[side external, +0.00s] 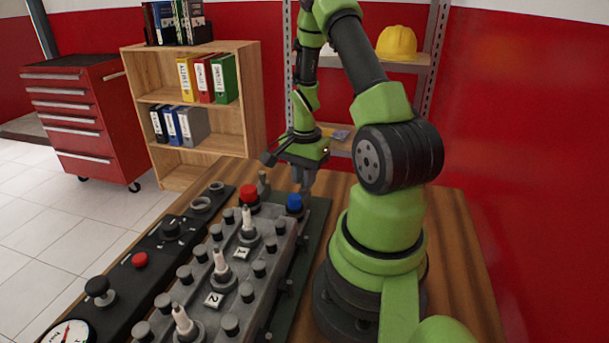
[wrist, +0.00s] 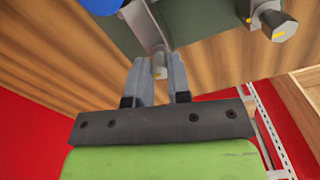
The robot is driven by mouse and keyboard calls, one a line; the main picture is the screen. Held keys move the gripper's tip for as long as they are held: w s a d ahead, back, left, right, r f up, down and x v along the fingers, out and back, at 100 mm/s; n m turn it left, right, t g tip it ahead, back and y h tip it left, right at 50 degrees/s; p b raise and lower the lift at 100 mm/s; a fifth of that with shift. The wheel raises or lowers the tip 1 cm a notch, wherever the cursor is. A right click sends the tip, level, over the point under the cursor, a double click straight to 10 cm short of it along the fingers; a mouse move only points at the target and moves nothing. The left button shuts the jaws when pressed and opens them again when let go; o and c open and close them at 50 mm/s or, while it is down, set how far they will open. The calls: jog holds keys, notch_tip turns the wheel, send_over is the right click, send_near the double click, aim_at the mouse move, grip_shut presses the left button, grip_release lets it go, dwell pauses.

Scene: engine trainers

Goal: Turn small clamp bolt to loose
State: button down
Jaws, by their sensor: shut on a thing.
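My gripper (wrist: 158,72) is shut at the end of a small grey bolt, taken as the small clamp bolt (wrist: 158,73), which has a yellow mark on its end. The bolt sits at the end of a grey metal clamp piece (wrist: 145,22) that runs up the wrist view. In the side external view my gripper (side external: 304,186) points down behind the blue cap (side external: 294,203) at the far end of the engine block. The bolt cannot be made out there.
A larger hex bolt (wrist: 281,25) with a yellow mark is at the wrist view's upper right. The blue cap (wrist: 100,5) is at its upper left. In the side external view, a red cap (side external: 248,193) and several black-capped bolts stand on the engine block (side external: 208,288).

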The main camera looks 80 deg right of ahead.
jog(key=n, duration=1.4)
jog(key=shift+n, duration=0.4)
jog(key=n, duration=1.2)
jog(key=shift+n, duration=0.3)
jog(key=c, duration=1.1)
grip_release()
jog(key=shift+o, duration=0.2)
